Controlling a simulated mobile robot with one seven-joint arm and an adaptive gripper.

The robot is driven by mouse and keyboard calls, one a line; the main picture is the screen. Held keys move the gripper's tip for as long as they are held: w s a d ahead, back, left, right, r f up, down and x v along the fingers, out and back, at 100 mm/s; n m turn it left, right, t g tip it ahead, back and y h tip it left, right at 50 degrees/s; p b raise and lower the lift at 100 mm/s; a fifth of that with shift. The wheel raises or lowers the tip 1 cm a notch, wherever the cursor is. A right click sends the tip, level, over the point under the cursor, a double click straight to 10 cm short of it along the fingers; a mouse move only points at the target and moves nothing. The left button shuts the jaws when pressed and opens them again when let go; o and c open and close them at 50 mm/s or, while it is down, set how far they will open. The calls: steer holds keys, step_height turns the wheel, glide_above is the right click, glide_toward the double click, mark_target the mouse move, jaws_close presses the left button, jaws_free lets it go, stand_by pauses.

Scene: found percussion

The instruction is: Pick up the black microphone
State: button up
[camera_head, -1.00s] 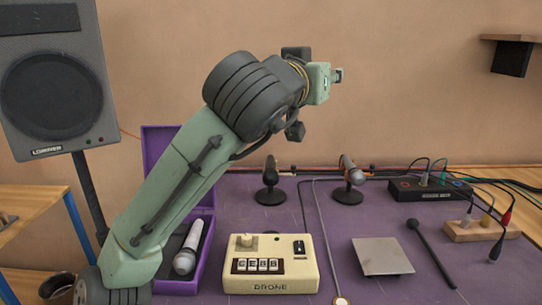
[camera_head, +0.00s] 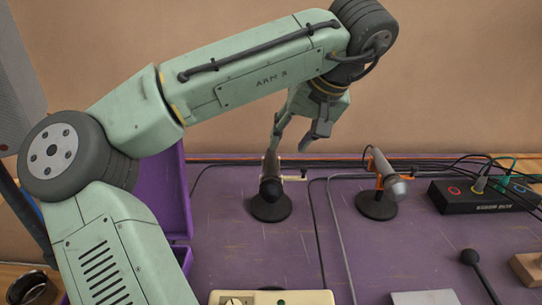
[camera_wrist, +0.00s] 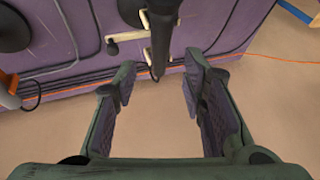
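The black microphone (camera_head: 271,182) sits in a desk stand with a round black base (camera_head: 270,207) at the back of the purple table. In the wrist view its dark handle (camera_wrist: 158,45) points towards my gripper (camera_wrist: 160,82), held by a pale clip (camera_wrist: 150,22). My gripper is open, with one finger to each side of the handle's end. I see no finger touching it. In the head view my gripper (camera_head: 295,143) points down just above and behind the microphone, and its left finger overlaps the microphone's upper end.
A silver-headed microphone (camera_head: 392,185) in an orange clip stands to the right. A black box with cables (camera_head: 478,196) is further right. Cables run along the table's back edge, close to the wall. A black stick with a round head (camera_head: 474,262) and a cream device (camera_head: 270,297) lie nearer.

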mark_target(273, 165)
steer(key=p+x, duration=0.2)
steer(key=x, duration=0.8)
steer(key=shift+w+a+f, duration=0.2)
steer(key=shift+a+f, duration=0.05)
steer(key=shift+f, duration=0.05)
steer(key=shift+c, duration=0.3)
jaws_close()
